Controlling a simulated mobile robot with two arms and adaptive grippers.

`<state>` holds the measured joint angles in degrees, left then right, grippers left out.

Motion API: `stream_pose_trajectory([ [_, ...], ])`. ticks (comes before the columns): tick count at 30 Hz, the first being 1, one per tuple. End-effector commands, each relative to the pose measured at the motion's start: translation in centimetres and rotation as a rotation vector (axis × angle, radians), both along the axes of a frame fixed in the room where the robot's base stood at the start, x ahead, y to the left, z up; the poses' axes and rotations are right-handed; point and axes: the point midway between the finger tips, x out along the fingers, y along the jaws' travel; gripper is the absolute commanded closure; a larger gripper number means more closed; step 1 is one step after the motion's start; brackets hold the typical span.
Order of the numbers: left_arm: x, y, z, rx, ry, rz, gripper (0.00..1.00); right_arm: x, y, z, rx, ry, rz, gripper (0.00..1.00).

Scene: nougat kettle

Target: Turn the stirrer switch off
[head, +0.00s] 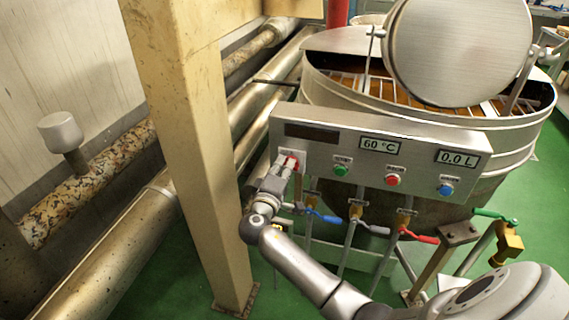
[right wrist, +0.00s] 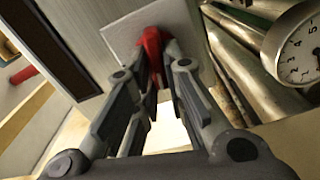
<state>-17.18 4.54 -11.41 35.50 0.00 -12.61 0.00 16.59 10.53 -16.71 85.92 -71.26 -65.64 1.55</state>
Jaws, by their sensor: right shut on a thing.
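The stirrer switch appears to be the red rotary handle (head: 290,163) at the left end of the grey control panel (head: 328,163) on the kettle. The red handle (right wrist: 152,50) also shows in the right wrist view, on a light square plate (right wrist: 130,30). My right gripper (head: 285,168) is at this handle, its fingers (right wrist: 158,62) closed around it. Part of the handle is hidden between the fingers, and its exact setting is hard to read. My left gripper is not in view.
The panel has green (head: 341,170), red (head: 392,180) and blue (head: 446,190) buttons. Below it are valves with blue, grey and red levers. A beige post (head: 200,150) stands just left of my right gripper. The kettle (head: 340,80) has its round lid (head: 460,50) raised. A dial gauge (right wrist: 300,52) is near the wrist.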

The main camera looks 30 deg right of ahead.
Motion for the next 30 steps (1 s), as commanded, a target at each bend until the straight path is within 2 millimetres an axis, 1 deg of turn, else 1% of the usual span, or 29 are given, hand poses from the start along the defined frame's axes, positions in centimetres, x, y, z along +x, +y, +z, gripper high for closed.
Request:
stream_pose_trajectory([
  [1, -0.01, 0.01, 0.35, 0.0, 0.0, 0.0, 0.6, -0.04, 0.02, 0.03, -0.02, 0.027, -0.001, 1.0],
  [6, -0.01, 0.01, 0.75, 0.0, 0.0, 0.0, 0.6, -0.03, 0.03, -0.15, -0.08, 0.097, -0.002, 1.0],
  [12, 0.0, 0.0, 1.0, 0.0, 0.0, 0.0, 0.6, -0.02, 0.05, -0.29, -0.121, 0.145, -0.001, 1.0],
  [29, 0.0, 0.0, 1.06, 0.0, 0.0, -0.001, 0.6, -0.02, 0.06, -0.42, -0.139, 0.166, 0.0, 1.0],
  [30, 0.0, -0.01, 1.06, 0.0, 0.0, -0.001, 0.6, -0.02, 0.06, -0.43, -0.139, 0.166, 0.0, 0.83],
])
